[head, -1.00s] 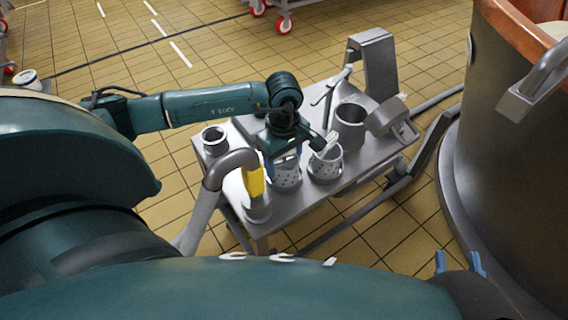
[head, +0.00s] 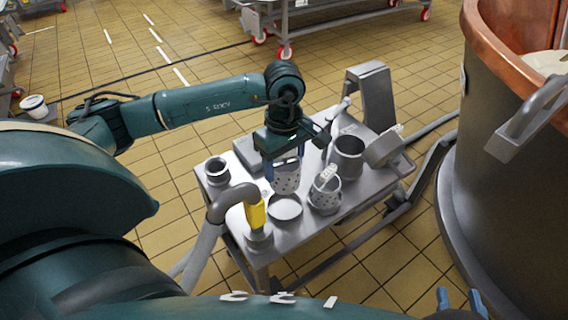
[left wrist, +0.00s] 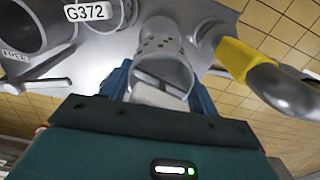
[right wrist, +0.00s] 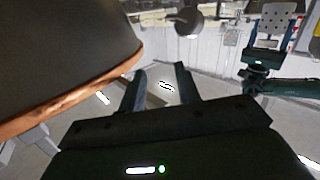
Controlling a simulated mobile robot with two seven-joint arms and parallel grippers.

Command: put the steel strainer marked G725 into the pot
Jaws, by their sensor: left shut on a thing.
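My left gripper (head: 285,165) is shut on a perforated steel strainer (head: 287,180) and holds it above the cart top. In the left wrist view the strainer (left wrist: 160,45) is between the fingers; no mark on it is readable. A second perforated strainer (head: 324,196) stands to its right on the cart. A white tag reading G372 (left wrist: 88,13) shows beside the held strainer in the left wrist view. An open steel pot (head: 348,158) stands further back right; it also shows in the left wrist view (left wrist: 35,28). My right gripper (right wrist: 160,85) is open and empty, away from the cart.
A round steel container (head: 285,208) sits below the held strainer. A bent pipe with a yellow grip (head: 256,213) stands front left, a small steel cup (head: 216,171) behind it. A large copper-rimmed vat (head: 510,150) fills the right. The steel cart (head: 225,200) has little free room.

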